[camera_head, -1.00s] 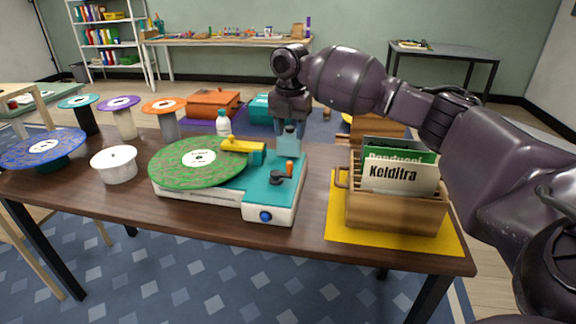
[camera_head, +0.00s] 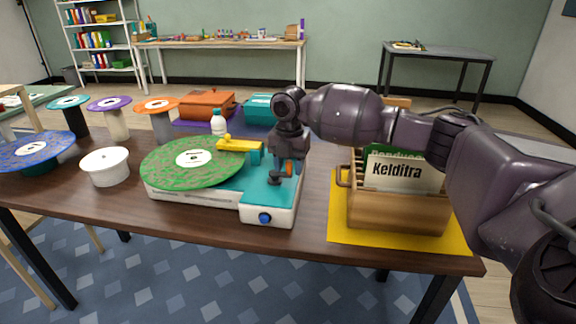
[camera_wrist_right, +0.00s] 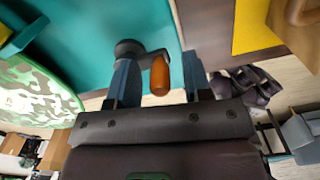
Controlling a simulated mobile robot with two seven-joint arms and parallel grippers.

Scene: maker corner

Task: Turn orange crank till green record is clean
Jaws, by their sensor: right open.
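The green record (camera_head: 180,160) lies on the teal and white record machine (camera_head: 268,200) and is covered in brownish blotches. A yellow arm (camera_head: 238,145) reaches over the record's right edge. The orange crank (camera_wrist_right: 159,76) stands on a dark arm at the machine's right side. My right gripper (camera_head: 285,166) is pointed down over the crank. In the right wrist view the crank's orange handle is between the two open fingers, with a gap to each. My left gripper is not in view.
A wooden crate (camera_head: 396,207) of record sleeves stands on a yellow mat (camera_head: 340,232) to the right. A white lidded pot (camera_head: 106,167) and a blue record (camera_head: 32,149) are at the left. A bottle (camera_head: 218,123) stands behind the machine.

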